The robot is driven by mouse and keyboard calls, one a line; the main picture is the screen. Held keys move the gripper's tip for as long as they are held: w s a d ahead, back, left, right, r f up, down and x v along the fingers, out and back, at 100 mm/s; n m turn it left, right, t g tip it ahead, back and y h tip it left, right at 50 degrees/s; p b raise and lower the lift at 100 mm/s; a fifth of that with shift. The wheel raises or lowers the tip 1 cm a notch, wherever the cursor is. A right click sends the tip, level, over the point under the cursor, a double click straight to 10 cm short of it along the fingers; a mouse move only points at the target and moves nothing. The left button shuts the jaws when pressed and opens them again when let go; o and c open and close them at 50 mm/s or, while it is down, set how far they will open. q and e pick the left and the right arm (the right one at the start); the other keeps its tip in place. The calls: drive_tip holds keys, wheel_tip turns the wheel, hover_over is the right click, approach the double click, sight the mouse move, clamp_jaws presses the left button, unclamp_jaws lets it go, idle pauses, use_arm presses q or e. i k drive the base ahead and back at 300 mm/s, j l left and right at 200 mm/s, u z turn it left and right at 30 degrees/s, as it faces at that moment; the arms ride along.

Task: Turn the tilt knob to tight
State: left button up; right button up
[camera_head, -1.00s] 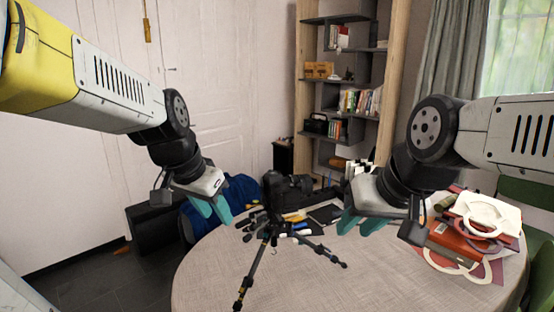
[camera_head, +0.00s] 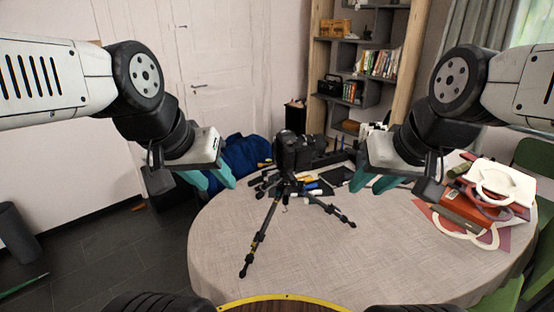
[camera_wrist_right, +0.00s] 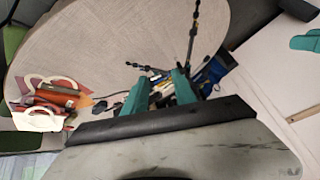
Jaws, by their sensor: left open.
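A black tripod (camera_head: 262,222) stands with spread legs on the round table, a dark camera (camera_head: 296,150) on its head. The tilt knob is too small and dark to make out. My left gripper (camera_head: 219,187) is open and empty, left of the tripod head and apart from it. My right gripper (camera_head: 367,188) is open and empty, right of the tripod head and apart from it. In the right wrist view its two teal fingers (camera_wrist_right: 160,88) stand apart, and tripod legs (camera_wrist_right: 193,30) show beyond them.
The round table (camera_head: 330,260) has a clear front. Small tools and a dark pad (camera_head: 336,176) lie behind the tripod.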

sight(295, 184)
drive_tip(key=k+j+z, duration=0.2)
drive_tip(key=k+z, duration=0.2)
drive_tip(key=k+j+z, duration=0.1)
drive_tip(key=k+z, duration=0.35)
drive_tip(key=i, duration=0.1)
